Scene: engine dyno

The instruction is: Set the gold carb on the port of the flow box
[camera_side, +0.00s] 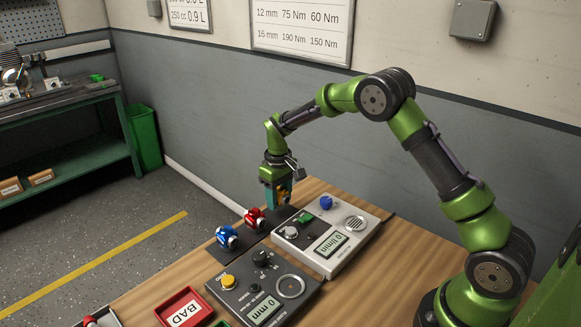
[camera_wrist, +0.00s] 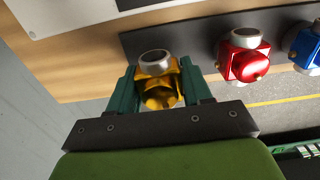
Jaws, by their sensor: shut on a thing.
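My gripper (camera_side: 277,203) points down at the far end of the dark mat, behind the red carb. In the wrist view its teal fingers (camera_wrist: 159,78) are closed on the two sides of the gold carb (camera_wrist: 160,97), whose silver ring faces the picture's top. The side view hides most of the gold carb, and I cannot tell whether it touches the mat.
The red carb (camera_side: 255,219) and blue carb (camera_side: 227,237) stand on the dark mat (camera_side: 238,251), beside the gripper. A red BAD tray (camera_side: 163,313) lies at the front. The light box carries a blue knob (camera_side: 326,202). The wall is behind the bench.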

